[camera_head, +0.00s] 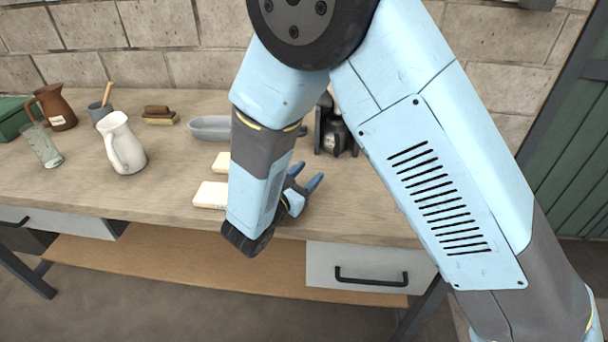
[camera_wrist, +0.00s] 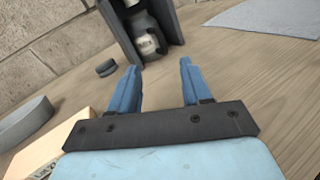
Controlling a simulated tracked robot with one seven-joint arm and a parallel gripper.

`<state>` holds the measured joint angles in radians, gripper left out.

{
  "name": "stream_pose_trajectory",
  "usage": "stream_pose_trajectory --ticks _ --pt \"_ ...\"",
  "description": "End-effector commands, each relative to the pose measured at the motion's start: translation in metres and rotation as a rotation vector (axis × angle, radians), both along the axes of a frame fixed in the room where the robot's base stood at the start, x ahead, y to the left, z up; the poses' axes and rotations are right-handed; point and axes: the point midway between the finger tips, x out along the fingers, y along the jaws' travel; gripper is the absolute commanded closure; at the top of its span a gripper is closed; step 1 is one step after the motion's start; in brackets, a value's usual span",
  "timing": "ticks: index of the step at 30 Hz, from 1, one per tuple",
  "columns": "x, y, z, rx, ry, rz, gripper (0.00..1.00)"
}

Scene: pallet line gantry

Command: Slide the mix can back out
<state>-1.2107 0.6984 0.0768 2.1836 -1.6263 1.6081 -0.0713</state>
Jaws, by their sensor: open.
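A grey metal can with a pale label, which I take for the mix can (camera_wrist: 148,44), sits inside a dark open-fronted holder (camera_wrist: 171,22). Its label is too small to read. In the head view the can (camera_head: 337,135) and its holder stand toward the back of the bench, partly covered by my arm. My gripper (camera_wrist: 159,67) is open and empty, with its two blue fingers apart and pointing toward the holder's open front. In the head view my gripper (camera_head: 306,176) is low over the bench, in front of the can and apart from it.
Pale blocks (camera_head: 209,196) lie left of my gripper, one close by in the wrist view (camera_wrist: 50,150). A grey oval bowl (camera_head: 208,128) stands behind them. A small dark round piece (camera_wrist: 106,67) lies left of the holder. A white pitcher (camera_head: 122,145) stands farther left. Bare wood lies before the holder.

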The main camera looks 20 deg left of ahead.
Motion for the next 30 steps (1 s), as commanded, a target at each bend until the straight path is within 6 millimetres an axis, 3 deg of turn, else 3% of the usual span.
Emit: stream_pose_trajectory --ticks 14,30 --pt "0.01 -0.003 0.0 0.001 0.0 -0.003 0.52" --pt "0.09 -0.025 0.001 0.002 -0.001 -0.005 0.52"
